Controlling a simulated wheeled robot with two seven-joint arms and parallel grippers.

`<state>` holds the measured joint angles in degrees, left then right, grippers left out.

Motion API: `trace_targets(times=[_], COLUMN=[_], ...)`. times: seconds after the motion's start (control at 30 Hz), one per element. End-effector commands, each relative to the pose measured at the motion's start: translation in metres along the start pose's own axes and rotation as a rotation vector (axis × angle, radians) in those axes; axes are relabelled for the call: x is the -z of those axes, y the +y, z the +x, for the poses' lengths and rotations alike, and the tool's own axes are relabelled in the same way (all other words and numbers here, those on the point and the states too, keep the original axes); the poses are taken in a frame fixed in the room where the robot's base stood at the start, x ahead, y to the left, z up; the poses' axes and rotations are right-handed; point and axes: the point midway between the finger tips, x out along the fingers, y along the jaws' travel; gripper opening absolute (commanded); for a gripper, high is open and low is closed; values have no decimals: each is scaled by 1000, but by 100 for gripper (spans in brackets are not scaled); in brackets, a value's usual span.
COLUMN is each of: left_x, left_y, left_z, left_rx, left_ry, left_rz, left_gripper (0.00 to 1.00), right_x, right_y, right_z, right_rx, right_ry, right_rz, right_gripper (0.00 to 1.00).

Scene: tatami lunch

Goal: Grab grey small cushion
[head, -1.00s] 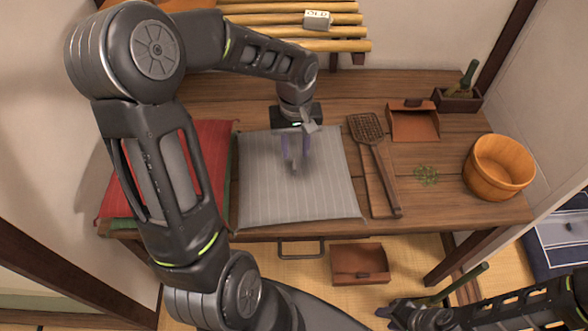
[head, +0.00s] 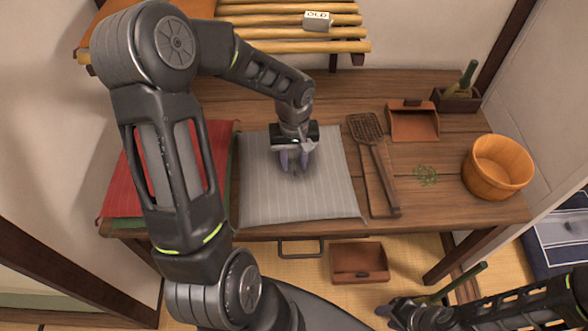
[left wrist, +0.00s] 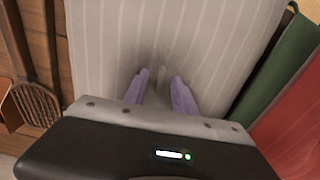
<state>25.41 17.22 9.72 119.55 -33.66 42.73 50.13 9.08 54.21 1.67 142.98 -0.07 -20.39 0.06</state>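The grey striped cushion (head: 325,200) lies flat on the wooden table; it also shows in the left wrist view (left wrist: 225,40). My left gripper (head: 295,165) points down over the cushion's middle. In the left wrist view its two purple fingers (left wrist: 159,82) are apart, with grey fabric visible between them. A small ridge or shadow shows on the fabric there. I cannot tell whether the fingertips touch it. My right gripper (head: 398,311) is low at the lower right, away from the table; its fingers are too small to read.
A red cushion (head: 135,180) with green beneath lies left of the grey one. A slatted shelf (head: 290,32) is behind.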

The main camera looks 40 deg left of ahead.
Motion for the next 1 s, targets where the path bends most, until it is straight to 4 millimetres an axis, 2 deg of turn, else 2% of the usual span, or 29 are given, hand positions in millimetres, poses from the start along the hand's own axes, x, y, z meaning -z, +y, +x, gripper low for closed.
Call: trace_targets(times=[0.17, 0.57, 1.0], left_x=[0, 0, 0], left_y=[0, 0, 0], left_z=[0, 0, 0], left_rx=[0, 0, 0], left_ry=[0, 0, 0], left_rz=[0, 0, 0], left_gripper=[33, 0, 0], right_x=[0, 0, 0], right_y=[0, 0, 0], right_z=[0, 0, 0], right_rx=[0, 0, 0], right_ry=[0, 0, 0], right_rz=[0, 0, 0], right_gripper=[34, 34, 34])
